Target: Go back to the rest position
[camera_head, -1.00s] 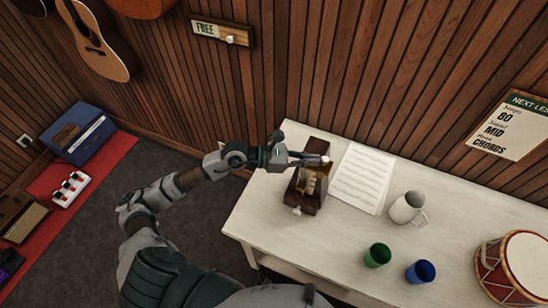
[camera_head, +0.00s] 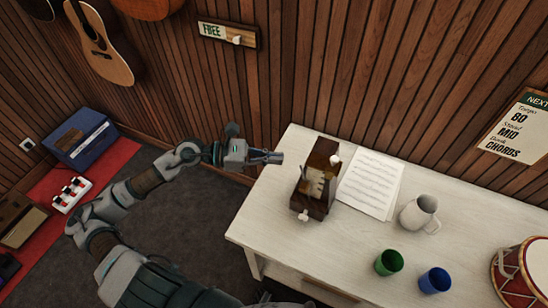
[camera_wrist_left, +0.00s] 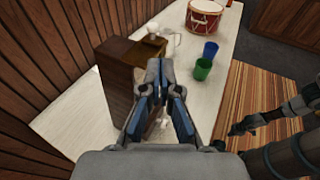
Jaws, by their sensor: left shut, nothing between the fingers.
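My left gripper (camera_head: 277,157) is shut and empty. In the head view it hangs beside the left edge of the white table (camera_head: 265,215), to the left of a dark wooden box-like device (camera_head: 322,160) and apart from it. My right gripper is not in the head view. Part of a dark arm (camera_wrist_left: 275,115) shows at the right of the wrist view.
Sheet music (camera_head: 370,183) lies beside the device. A white pitcher (camera_head: 418,213), a green cup (camera_head: 388,262), a blue cup (camera_head: 434,280) and a red drum (camera_head: 520,278) stand to the right. A FREE sign (camera_head: 228,34) hangs on the wall.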

